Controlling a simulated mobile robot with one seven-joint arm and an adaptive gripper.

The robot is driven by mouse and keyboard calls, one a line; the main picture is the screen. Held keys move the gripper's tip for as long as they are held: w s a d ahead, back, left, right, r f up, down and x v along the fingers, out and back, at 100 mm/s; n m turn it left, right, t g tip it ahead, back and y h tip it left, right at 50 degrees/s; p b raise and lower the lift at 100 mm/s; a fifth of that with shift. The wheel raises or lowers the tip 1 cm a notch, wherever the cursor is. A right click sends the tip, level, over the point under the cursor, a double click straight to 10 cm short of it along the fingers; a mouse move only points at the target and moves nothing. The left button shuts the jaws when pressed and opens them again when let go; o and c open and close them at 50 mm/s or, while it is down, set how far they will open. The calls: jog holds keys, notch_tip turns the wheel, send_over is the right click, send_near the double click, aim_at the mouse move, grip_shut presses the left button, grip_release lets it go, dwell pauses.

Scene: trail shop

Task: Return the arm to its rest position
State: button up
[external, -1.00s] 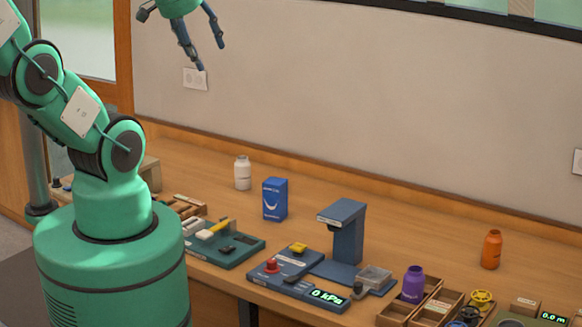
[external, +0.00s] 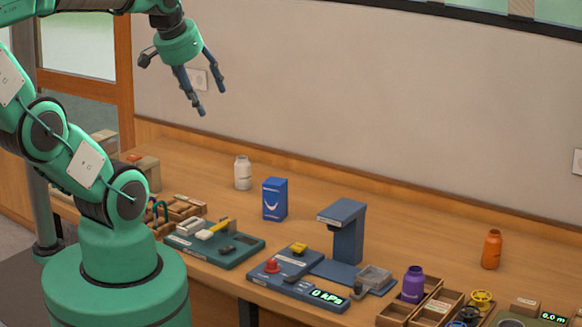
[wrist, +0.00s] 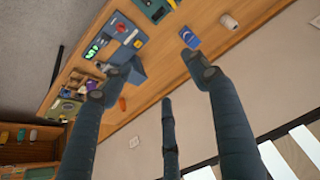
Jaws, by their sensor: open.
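My gripper (external: 212,102) is in the upper left of the external view, high above the wooden counter (external: 400,215). Its blue-grey fingers point down and are spread apart, with nothing between them. My green arm reaches up from its base at the left. In the wrist view my gripper (wrist: 163,82) also shows with its fingers apart and empty, and the counter lies beyond them.
A white bottle (external: 243,173), a blue box (external: 275,199), a blue stand (external: 347,231), a gauge panel (external: 285,283), a purple bottle (external: 413,285) and an orange bottle (external: 491,249) stand on the counter. Wooden trays (external: 390,315) lie along its front. Air around my gripper is clear.

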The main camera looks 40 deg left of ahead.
jog(key=shift+f+b, duration=1.35)
jog(key=shift+f, duration=0.55)
jog(key=shift+o, duration=0.2)
